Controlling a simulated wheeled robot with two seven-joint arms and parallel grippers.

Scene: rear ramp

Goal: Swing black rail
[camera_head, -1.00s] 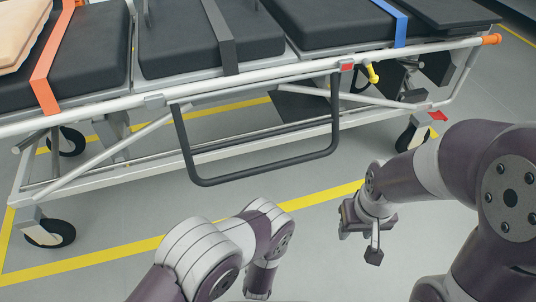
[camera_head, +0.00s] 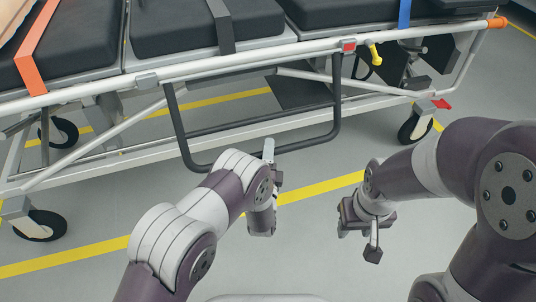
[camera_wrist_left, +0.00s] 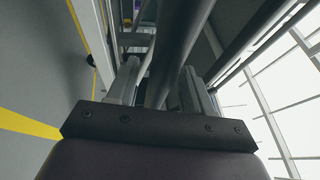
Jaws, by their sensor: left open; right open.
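The black rail (camera_head: 334,118) is a U-shaped bar hanging down along the near side of a stretcher. My left gripper (camera_head: 268,158) is at the rail's lower bar, right of its middle. In the left wrist view the dark rail (camera_wrist_left: 182,40) runs between the two open fingers of this gripper (camera_wrist_left: 160,85); I cannot tell whether they touch it. My right gripper (camera_head: 362,222) is open and empty, low and to the right, apart from the rail.
The stretcher has black cushions (camera_head: 170,25), an orange strap (camera_head: 38,50), a red tag (camera_head: 348,46) and a yellow lever (camera_head: 375,54). Its wheels (camera_head: 40,225) stand on grey floor with yellow lines (camera_head: 320,187). The floor in front is clear.

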